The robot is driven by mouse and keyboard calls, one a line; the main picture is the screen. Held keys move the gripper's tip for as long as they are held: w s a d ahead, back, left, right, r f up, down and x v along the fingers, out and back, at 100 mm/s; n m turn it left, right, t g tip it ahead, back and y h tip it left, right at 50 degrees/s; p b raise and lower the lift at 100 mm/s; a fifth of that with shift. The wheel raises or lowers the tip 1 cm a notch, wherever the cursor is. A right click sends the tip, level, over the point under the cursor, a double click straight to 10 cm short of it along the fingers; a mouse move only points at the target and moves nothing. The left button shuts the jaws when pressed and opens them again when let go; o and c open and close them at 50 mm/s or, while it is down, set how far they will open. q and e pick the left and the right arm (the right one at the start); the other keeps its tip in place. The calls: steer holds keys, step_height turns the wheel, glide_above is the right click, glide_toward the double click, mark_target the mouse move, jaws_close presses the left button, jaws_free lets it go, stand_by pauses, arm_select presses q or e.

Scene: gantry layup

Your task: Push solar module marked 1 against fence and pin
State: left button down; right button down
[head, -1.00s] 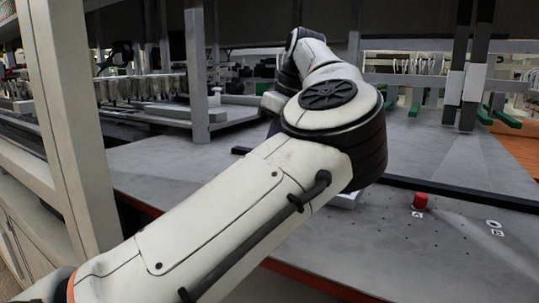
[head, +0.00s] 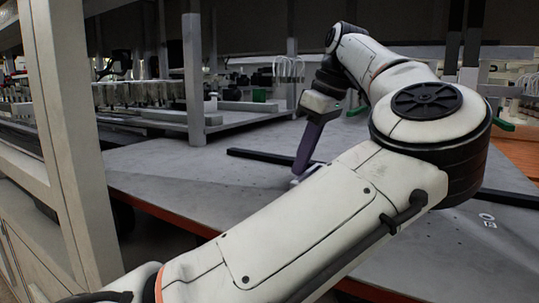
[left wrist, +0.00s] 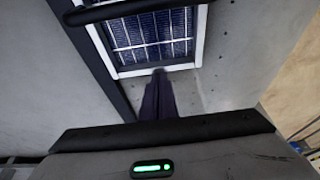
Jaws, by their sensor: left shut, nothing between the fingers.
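The solar module (left wrist: 150,35), dark blue cells in a white frame, lies at the top of the left wrist view, partly cut off; no number is readable. A dark strip, seemingly the fence (left wrist: 108,75), runs close along its left side; I cannot tell if they touch. My left gripper (left wrist: 158,75) is shut and empty, its dark fingertips at the module's lower frame edge; contact is unclear. In the head view my left gripper (head: 300,170) points down beside a pale edge, probably the module. The fence (head: 262,156) shows behind it. My right gripper is not in view.
A post (head: 194,80) and racks stand at the left and back. My left arm hides much of the table middle. The table's left part is clear.

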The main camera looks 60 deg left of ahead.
arm_select(q)
steer(key=shift+w+d, duration=0.1)
steer(key=s+a, duration=0.1)
steer(key=a, duration=0.1)
steer(key=s+a+p, duration=0.1)
steer(key=a, duration=0.1)
steer(key=shift+s+r, duration=0.15)
steer(key=p+v, duration=0.1)
steer(key=v, duration=0.9)
steer(key=shift+d, duration=0.25)
